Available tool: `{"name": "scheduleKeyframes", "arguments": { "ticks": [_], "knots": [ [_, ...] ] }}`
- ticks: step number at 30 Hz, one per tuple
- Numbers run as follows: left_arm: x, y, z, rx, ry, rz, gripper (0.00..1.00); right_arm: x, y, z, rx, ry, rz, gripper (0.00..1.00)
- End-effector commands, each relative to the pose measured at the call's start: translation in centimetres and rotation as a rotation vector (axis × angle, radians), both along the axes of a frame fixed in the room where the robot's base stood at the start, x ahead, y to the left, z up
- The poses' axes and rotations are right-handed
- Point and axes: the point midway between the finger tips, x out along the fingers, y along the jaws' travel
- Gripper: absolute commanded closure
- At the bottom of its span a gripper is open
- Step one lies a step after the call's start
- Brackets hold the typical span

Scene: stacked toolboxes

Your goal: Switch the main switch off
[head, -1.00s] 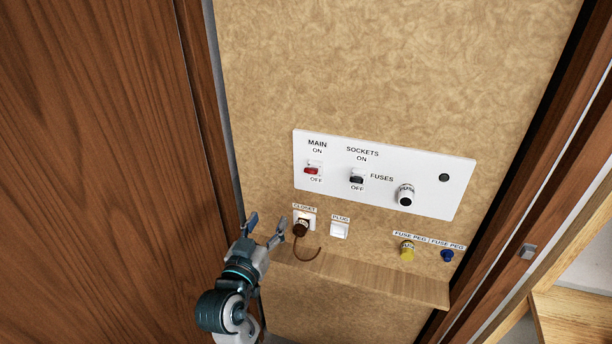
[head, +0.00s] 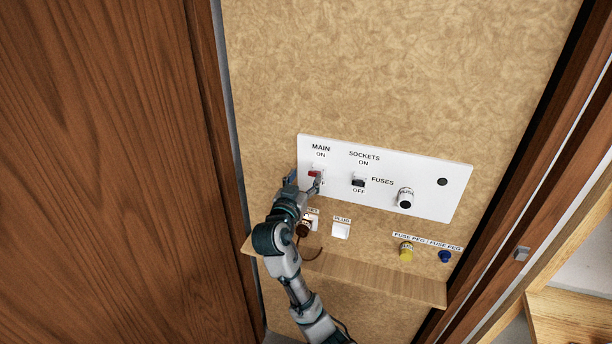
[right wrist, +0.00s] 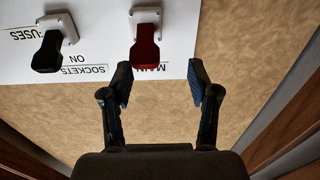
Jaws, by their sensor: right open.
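The red main switch (head: 314,174) sits at the left of the white panel (head: 420,188), under the MAIN and ON labels. My right gripper (head: 303,182) is just below and left of it in the head view, open and empty. In the right wrist view the red lever (right wrist: 145,48) stands out from its white base, just beyond the open fingers (right wrist: 160,80) and nearer the left one. I see no clear contact. I cannot tell for sure which way the lever is set. My fingers hide the main switch's OFF label in the head view. My left gripper is out of view.
The black sockets switch (head: 359,181) is right of the main switch, then a fuse holder (head: 405,198). Below are a brown closet plug (head: 303,229), a white plug socket (head: 340,230), yellow (head: 406,251) and blue (head: 445,256) pegs, and a wooden shelf (head: 380,280). A wooden door (head: 100,170) is at left.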

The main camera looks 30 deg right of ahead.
Motion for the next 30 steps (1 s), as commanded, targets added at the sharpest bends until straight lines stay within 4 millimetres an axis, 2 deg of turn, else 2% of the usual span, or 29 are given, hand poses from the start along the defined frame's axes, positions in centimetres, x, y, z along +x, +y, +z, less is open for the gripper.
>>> {"name": "scheduleKeyframes", "arguments": {
  "ticks": [6,11,12,16,17,23,27,30],
  "knots": [
    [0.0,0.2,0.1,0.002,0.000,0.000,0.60,0.5,-2.0,-0.3,0.008,-0.001,-0.004,0.40],
    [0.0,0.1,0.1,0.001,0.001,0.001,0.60,0.6,-1.9,-0.4,0.009,0.002,-0.004,0.40],
    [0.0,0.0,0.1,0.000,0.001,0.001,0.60,0.6,-1.7,-0.4,0.007,0.002,-0.004,0.43],
    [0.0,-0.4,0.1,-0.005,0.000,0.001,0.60,0.6,-1.0,-0.2,0.002,0.002,-0.003,0.75],
    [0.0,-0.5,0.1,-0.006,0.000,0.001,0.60,0.6,-0.9,-0.1,0.002,0.001,-0.002,0.79],
    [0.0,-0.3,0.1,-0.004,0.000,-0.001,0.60,0.6,-0.2,0.1,-0.005,0.000,0.002,0.84],
    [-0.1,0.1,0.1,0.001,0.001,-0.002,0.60,0.7,-0.3,0.1,-0.005,-0.002,0.004,1.00],
    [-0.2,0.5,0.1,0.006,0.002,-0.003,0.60,0.7,-0.6,0.1,-0.003,-0.003,0.005,1.00]
  ]
}}
